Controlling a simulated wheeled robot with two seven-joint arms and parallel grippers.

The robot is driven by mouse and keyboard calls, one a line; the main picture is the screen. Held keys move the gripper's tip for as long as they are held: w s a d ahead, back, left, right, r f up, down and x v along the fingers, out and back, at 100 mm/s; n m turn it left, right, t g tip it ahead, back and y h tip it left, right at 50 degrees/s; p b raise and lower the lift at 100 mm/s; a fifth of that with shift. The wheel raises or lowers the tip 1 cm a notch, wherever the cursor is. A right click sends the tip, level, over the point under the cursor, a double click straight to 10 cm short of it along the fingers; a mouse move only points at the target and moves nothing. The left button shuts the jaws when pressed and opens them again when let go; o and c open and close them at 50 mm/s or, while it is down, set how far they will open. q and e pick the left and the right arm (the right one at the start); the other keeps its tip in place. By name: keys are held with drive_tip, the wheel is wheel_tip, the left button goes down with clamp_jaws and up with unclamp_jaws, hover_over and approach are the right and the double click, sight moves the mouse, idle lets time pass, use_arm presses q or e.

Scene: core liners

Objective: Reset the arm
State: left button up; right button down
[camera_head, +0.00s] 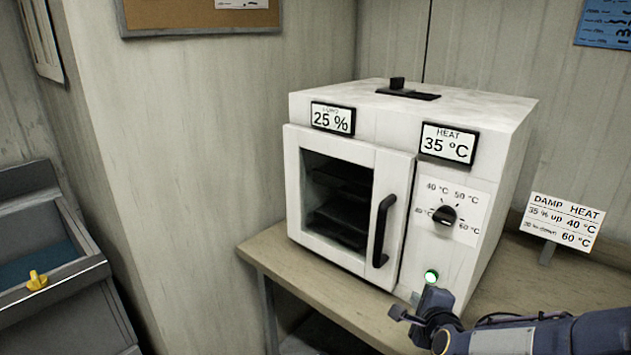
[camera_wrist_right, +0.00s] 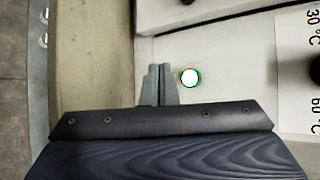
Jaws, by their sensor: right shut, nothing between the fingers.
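My right gripper (camera_head: 430,297) is in the lower right of the head view, in front of the white oven's lower front panel. Its fingers (camera_wrist_right: 158,84) are together and empty in the right wrist view, beside a lit green button (camera_wrist_right: 190,78). The green button (camera_head: 431,276) shows just above the fingertips in the head view; I cannot tell whether they touch it. The white oven (camera_head: 470,106) stands on a wooden bench, its door closed. Its displays read 25 % (camera_head: 333,118) and 35 °C (camera_head: 448,143). My left gripper is not in view.
A dial (camera_head: 444,215) and a black door handle (camera_head: 384,231) are on the oven front. A DAMP/HEAT sign (camera_head: 562,222) stands right of the oven on the bench (camera_head: 268,254). A grey sink-like unit (camera_head: 60,285) with a yellow knob (camera_head: 37,280) is at left.

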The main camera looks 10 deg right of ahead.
drive_tip(key=s+a+r+n+g+y, duration=0.1)
drive_tip(key=s+a+n+g+y, duration=0.2)
drive_tip(key=s+n, duration=0.7)
drive_tip(key=s+a+r+n+g+y, duration=0.2)
drive_tip(key=s+a+n+g, duration=0.2)
drive_tip(key=s+n, duration=0.7)
drive_tip(key=s+a, duration=0.2)
drive_tip(key=s, duration=0.3)
drive_tip(key=shift+a+n+y, duration=0.3)
drive_tip(key=shift+a+y, duration=0.05)
drive_tip(key=shift+y, duration=0.05)
